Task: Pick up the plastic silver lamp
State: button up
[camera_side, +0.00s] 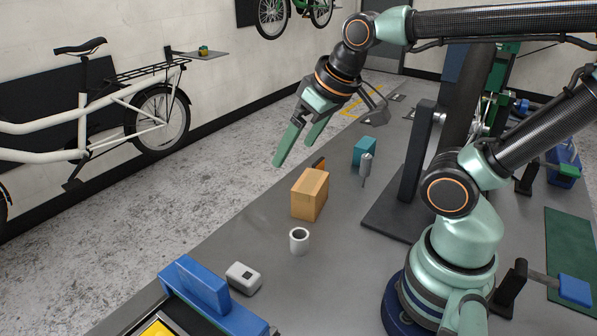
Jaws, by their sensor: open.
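Two small items could be the silver lamp, and I cannot tell which. One is a whitish-grey rounded block (243,278) with a small dark spot on its face, lying near the front edge of the bench. The other is a slim silver-grey upright piece (366,168) with a wider top, standing farther back near a teal block. My gripper (295,154) is open and empty, its green fingers pointing down above the bench's left side. It is apart from both items, nearer the slim silver piece in the picture.
An orange-tan box (310,193) stands on the grey bench (335,255) below my gripper. A white cylinder with a dark opening (299,241) stands in front of it. A teal block (364,151) is farther back. A blue clamp-like piece (205,290) sits at the front left.

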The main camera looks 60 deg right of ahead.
jog(key=w+a+f+m+g, duration=0.35)
jog(key=a+f+m, duration=0.2)
jog(key=m, duration=0.25)
jog(key=m+g, duration=0.2)
jog(key=m, duration=0.7)
send_over(243, 273)
notch_tip(243, 273, down, 7)
jog(key=f, duration=0.7)
jog(key=shift+w+a, duration=0.15)
jog(key=shift+a, duration=0.05)
jog(key=shift+d+f, duration=0.2)
jog(key=shift+f, duration=2.4)
jog(key=c, duration=1.2)
